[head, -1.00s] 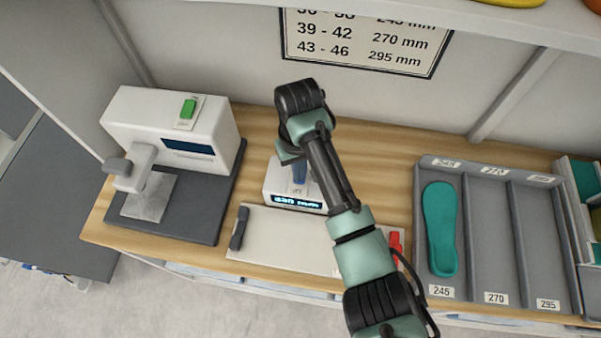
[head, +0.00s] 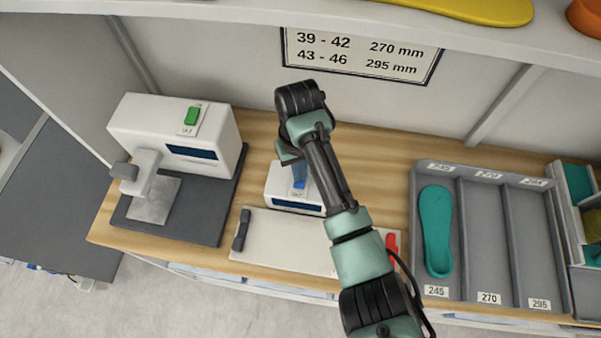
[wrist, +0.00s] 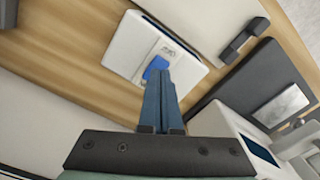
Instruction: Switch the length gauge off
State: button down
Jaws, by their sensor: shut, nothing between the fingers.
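The length gauge is a white box (head: 281,180) with a dark, blank display on its front, joined to a pale measuring plate (head: 285,241). The plate has a dark grey stop at its left and a red slider (head: 392,248) at its right. The gauge's blue rocker switch (wrist: 155,67) is on the box's top face. My gripper (wrist: 162,74) is shut and empty, with its fingertips right at the switch and covering part of it. I cannot tell whether they touch. In the head view my arm hides part of the box and plate.
A white machine (head: 173,137) with a green switch stands left on a dark base. A grey tray (head: 486,285) at the right has labelled compartments; a teal insole (head: 436,230) lies in the 245 one. A shelf with a yellow insole runs above.

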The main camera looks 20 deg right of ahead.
aim_at(300, 184)
notch_tip(300, 184, up, 4)
jog(key=p, duration=0.3)
jog(key=shift+p, duration=0.35)
dwell(0.3)
